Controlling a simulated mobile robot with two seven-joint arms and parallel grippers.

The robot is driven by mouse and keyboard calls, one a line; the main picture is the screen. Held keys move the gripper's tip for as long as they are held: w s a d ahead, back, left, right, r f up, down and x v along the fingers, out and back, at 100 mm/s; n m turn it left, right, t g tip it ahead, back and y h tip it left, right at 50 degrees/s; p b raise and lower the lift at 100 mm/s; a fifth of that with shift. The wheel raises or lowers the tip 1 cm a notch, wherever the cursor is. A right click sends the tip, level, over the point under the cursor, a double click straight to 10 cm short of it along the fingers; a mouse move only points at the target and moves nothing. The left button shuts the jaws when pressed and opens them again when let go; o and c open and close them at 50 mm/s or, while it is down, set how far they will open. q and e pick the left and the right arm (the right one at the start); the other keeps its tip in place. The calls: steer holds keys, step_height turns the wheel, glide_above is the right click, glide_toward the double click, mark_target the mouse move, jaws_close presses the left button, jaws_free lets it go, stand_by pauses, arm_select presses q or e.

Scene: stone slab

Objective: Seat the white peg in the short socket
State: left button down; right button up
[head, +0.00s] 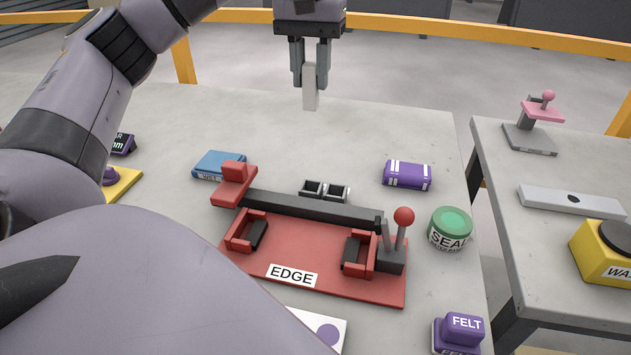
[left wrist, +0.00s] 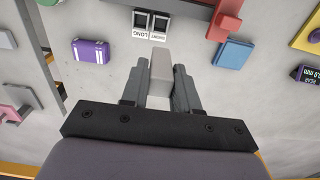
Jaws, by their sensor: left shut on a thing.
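My left gripper (head: 310,75) is shut on the white peg (head: 310,92), which hangs upright in the air, well above the table. In the left wrist view the peg (left wrist: 160,68) sits between the fingers of the gripper (left wrist: 160,82). Two dark-topped sockets stand side by side behind the red fixture. The labels in the left wrist view appear to read SHORT on the right socket (left wrist: 160,21) and LONG on the left socket (left wrist: 141,19). In the head view the short socket (head: 312,188) is the left one and the long socket (head: 337,192) the right one. The peg is clear of both. My right gripper is not in view.
The red EDGE fixture (head: 330,280) with a dark bar and a red-knobbed lever stands just in front of the sockets. A blue box (head: 219,165) lies left, a purple box (head: 407,175) right, and a green SEAL tin (head: 450,228) farther right. The table behind the sockets is clear.

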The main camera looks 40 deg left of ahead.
mark_target(309, 108)
arm_select(q)
step_height(309, 108, down, 6)
steer(key=b, duration=0.3)
steer(key=shift+s+r, duration=0.1)
step_height(309, 108, down, 14)
steer(key=shift+r+b, duration=0.1)
steer(key=shift+b, duration=0.4)
steer(key=shift+f, duration=0.2)
steer(key=c, duration=0.8)
jaws_free()
steer(key=shift+c, duration=0.2)
